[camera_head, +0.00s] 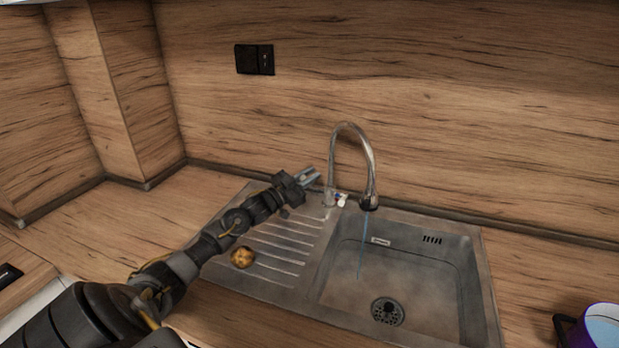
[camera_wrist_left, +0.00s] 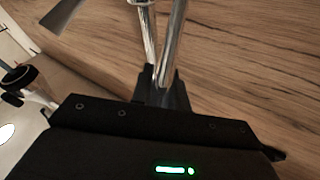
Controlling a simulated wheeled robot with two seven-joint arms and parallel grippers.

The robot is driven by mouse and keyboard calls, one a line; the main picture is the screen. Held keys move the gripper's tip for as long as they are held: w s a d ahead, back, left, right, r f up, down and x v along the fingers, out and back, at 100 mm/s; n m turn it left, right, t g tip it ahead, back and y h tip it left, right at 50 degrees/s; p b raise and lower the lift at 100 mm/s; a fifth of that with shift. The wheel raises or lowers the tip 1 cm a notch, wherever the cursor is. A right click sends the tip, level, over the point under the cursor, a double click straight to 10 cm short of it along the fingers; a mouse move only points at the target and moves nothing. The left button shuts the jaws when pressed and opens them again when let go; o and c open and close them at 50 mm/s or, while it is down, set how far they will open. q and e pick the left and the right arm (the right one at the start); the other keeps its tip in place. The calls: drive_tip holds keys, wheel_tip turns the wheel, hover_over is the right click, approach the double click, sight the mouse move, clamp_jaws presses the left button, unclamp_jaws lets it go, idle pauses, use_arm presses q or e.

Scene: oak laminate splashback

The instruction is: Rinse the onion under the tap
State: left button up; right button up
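The onion (camera_head: 242,257), small and golden brown, lies on the ridged drainboard left of the basin, beside my left forearm. The chrome tap (camera_head: 372,165) arches over the sink, and a thin blue stream of water (camera_head: 362,247) falls from its dark nozzle into the basin. No held object shows; I cannot tell the finger gap or any contact. Shiny metal bars (camera_wrist_left: 172,45) show in the left wrist view. My right gripper is out of view.
The steel sink basin (camera_head: 455,320) has a drain (camera_head: 387,311) and holds nothing loose. A wooden splashback (camera_head: 470,110) with a black socket (camera_head: 254,59) rises behind.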

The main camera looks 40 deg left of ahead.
use_arm(q)
drive_tip(key=o, duration=0.4)
drive_tip(key=shift+s+r+p+v, duration=0.1)
drive_tip(key=shift+r+p+v, duration=0.4)
drive_tip(key=shift+p+v, duration=1.4)
drive_tip(key=shift+s+r+p+v, duration=0.15)
drive_tip(key=shift+r+p+v, duration=0.4)
drive_tip(key=shift+v, duration=2.45)
drive_tip(key=shift+s+r+p+v, duration=0.1)
drive_tip(key=shift+r+p+v, duration=0.3)
drive_tip(key=shift+p+v, duration=1.55)
drive_tip(key=shift+s+a+f+b, duration=0.15)
drive_tip(key=shift+s+a+b, duration=0.05)
drive_tip(key=shift+s+b, duration=0.3)
